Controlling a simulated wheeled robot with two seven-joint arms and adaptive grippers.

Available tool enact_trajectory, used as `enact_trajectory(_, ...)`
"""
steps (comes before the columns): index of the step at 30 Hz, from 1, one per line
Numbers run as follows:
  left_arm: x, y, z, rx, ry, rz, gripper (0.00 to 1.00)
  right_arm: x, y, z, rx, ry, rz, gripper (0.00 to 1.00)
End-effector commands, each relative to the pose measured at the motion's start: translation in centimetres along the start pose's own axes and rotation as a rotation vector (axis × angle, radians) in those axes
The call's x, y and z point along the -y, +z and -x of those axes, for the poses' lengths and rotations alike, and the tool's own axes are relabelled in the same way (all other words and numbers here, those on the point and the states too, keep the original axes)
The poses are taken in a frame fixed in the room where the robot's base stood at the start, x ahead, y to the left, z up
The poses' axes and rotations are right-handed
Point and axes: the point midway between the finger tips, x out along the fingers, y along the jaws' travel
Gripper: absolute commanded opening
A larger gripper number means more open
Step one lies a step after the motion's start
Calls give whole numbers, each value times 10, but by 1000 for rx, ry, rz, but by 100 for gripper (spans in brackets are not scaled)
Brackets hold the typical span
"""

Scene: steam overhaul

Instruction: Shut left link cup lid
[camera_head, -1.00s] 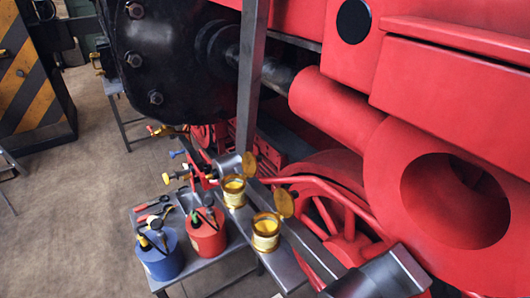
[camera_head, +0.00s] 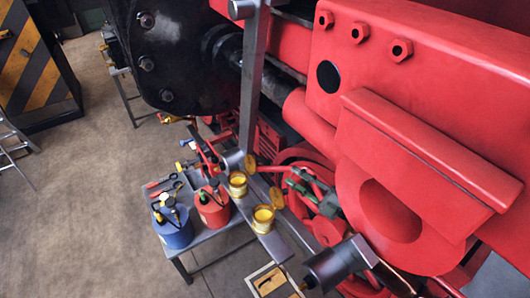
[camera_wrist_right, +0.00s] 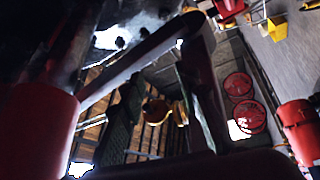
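Two yellow oil cups sit on the grey link in the head view: a left cup (camera_head: 237,187) and a right cup (camera_head: 263,219). The left cup's lid (camera_head: 250,165) and the right cup's lid (camera_head: 277,198) stand up, open. My right gripper (camera_head: 294,179), with dark green fingers, is just right of the lids, with a gap I cannot judge exactly. In the right wrist view, its fingers (camera_wrist_right: 160,115) are apart with nothing held. A yellow cup (camera_wrist_right: 155,111) shows beyond, between them. My left gripper is not in view.
A small table (camera_head: 207,247) below the cups holds a blue can (camera_head: 172,229), a red can (camera_head: 213,211) and tools. A grey upright bar (camera_head: 250,85) stands behind the left cup. Red locomotive parts (camera_head: 400,150) fill the right.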

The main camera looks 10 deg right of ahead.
Motion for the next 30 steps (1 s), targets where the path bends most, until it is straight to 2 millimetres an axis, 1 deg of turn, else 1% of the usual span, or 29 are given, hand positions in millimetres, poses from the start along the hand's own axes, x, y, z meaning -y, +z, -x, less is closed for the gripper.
enact_trajectory(1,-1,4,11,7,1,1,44,-24,-29,-8,-61,5,37,30)
enact_trajectory(3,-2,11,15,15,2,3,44,-41,-56,-14,-121,10,73,30)
enact_trajectory(6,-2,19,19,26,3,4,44,-54,-79,-18,-173,14,102,30)
enact_trajectory(7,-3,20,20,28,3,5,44,-56,-83,-19,-180,15,107,30)
enact_trajectory(11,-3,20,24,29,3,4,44,-59,-89,-31,-191,18,112,30)
enact_trajectory(18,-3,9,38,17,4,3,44,-60,-96,-69,-189,19,111,30)
enact_trajectory(21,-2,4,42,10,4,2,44,-59,-98,-81,-187,18,110,30)
enact_trajectory(25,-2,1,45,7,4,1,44,-58,-99,-91,-187,18,110,30)
enact_trajectory(30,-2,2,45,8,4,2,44,-57,-99,-94,-186,16,110,30)
